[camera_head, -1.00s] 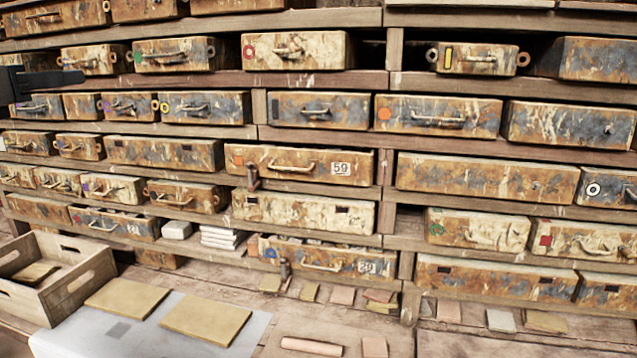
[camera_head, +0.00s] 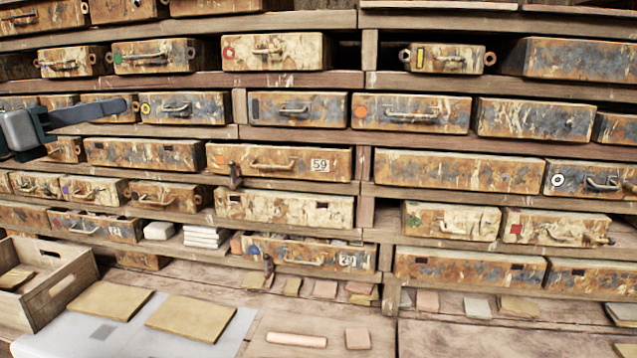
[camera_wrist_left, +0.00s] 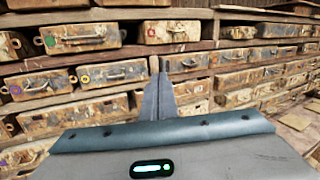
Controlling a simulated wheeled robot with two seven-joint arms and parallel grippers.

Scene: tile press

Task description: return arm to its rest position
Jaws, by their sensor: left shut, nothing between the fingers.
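My left gripper (camera_head: 128,104) comes in from the left edge of the head view, in front of the shelf of metal drawers. Its fingers point right and are closed together with nothing between them. In the left wrist view the two grey fingers (camera_wrist_left: 160,92) stand side by side and face the drawers. The fingers appear apart from the drawers, and part of the second drawer row is hidden behind them. My right gripper is in neither view.
Rusty drawers, such as the one marked 59 (camera_head: 280,162), fill the wooden shelves. Below are a wooden crate (camera_head: 62,290), two tan tiles (camera_head: 110,300) on a pale board, a pink roll (camera_head: 296,340) and several small tiles. The bench front is mostly clear.

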